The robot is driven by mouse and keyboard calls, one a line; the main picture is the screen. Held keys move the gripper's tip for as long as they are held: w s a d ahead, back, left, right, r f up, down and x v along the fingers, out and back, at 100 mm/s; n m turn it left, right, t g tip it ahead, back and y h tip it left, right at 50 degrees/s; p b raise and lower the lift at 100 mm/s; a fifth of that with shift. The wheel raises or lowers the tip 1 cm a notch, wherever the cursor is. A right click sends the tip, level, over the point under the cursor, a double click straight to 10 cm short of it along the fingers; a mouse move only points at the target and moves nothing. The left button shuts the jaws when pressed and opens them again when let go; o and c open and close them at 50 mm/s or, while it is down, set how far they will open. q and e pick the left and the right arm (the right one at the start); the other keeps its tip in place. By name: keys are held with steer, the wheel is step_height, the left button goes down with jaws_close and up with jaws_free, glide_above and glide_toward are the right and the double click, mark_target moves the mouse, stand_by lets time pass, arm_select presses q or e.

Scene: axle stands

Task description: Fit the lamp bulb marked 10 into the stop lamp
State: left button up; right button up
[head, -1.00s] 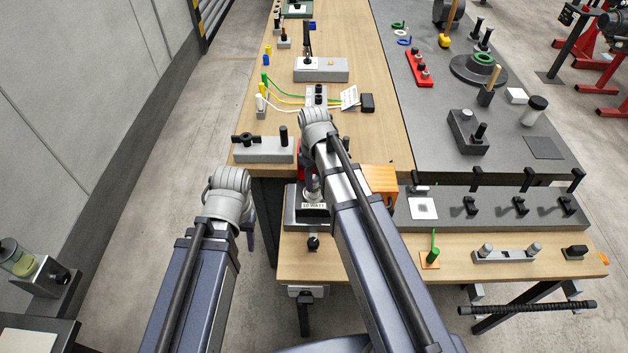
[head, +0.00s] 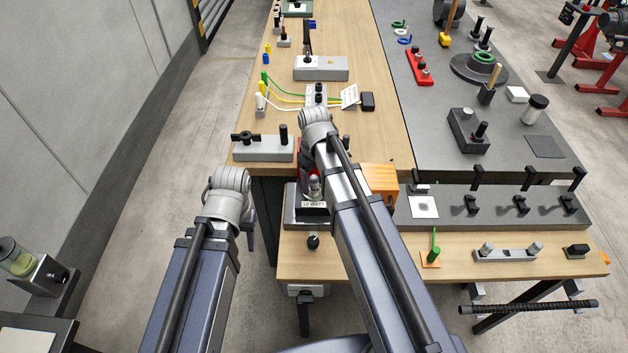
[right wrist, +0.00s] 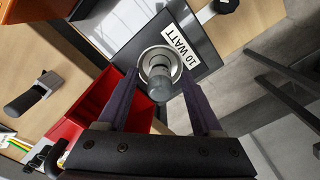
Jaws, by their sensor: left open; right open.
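The bulb (head: 314,186) is a small grey cylinder with a round, pale base. It stands upright on a dark plate (head: 291,217) beside a white label reading 10 WATT (head: 313,205). The right wrist view shows the bulb (right wrist: 159,80) and label (right wrist: 180,45) close up. My right gripper (right wrist: 158,86) is open, with one finger on each side of the bulb; I cannot tell whether they touch it. My left gripper (head: 249,229) is mostly hidden behind its wrist, left of the bench and empty as far as I see. I cannot tell which item is the stop lamp.
A red bin-like part (right wrist: 92,108) stands close beside my right gripper. An orange block (head: 380,182) is right of my right arm. A grey block with a lever (head: 263,149) and coloured wires (head: 290,98) lie further back.

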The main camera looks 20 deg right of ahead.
mark_target(314, 177)
steer(key=shift+r+p, duration=3.8)
steer(key=shift+r, duration=0.1)
steer(key=shift+f, duration=0.1)
steer(key=s+a+f+m+b, duration=0.1)
steer(key=s+a+f+b, duration=0.1)
steer(key=s+a, duration=0.3)
steer(key=s+a+f+m+h+b, duration=0.1)
steer(key=s+a+f+b, duration=0.2)
steer(key=s, duration=0.6)
steer(key=shift+s+a+f+b, duration=0.2)
steer(key=shift+a+b, duration=0.1)
steer(key=shift+a, duration=0.95)
